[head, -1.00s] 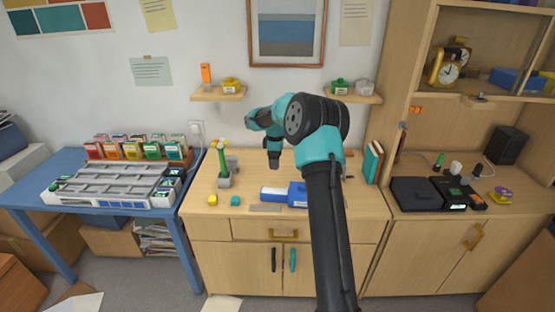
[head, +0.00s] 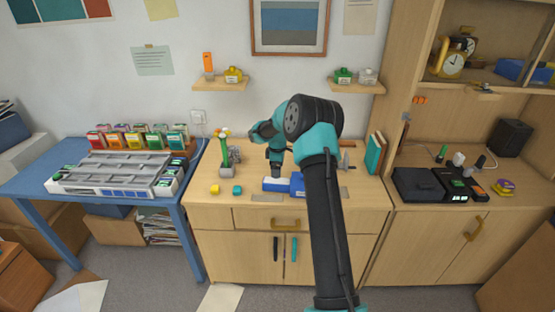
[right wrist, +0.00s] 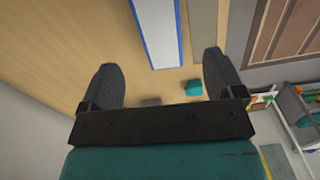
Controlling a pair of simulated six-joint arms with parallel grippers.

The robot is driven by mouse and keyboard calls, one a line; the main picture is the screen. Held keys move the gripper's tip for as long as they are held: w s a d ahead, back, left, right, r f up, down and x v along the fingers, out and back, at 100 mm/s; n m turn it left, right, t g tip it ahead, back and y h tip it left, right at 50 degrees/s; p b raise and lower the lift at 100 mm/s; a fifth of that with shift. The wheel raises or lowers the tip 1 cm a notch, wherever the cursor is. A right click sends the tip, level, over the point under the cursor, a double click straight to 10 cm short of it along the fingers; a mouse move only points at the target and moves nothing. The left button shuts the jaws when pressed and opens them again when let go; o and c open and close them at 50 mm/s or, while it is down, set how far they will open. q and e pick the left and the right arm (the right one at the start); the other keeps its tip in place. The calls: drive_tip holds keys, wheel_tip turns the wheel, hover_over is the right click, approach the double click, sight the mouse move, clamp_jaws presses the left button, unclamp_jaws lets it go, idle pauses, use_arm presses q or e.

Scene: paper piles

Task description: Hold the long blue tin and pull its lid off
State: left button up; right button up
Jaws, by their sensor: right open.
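The long blue tin (head: 298,183) lies on the wooden cabinet top, with a white upper face at its left part. In the right wrist view the tin (right wrist: 160,30) shows as a white strip with blue edges, ahead of the fingers. I cannot make out the seam of its lid. My right gripper (head: 276,175) points down at the tin's left part, close to it in the head view; whether it touches is unclear. In the right wrist view the gripper (right wrist: 160,80) is open with nothing between its fingers. My right arm hides part of the tin's right side. My left gripper is not in view.
A green stand with a flower (head: 225,155) rises at the left. Books (head: 375,153) stand at the right.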

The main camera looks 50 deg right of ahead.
sight(277, 181)
wheel_tip(277, 181, down, 8)
drive_tip(key=shift+f, duration=0.1)
idle(0.4)
drive_tip(key=c, duration=1.1)
idle(0.5)
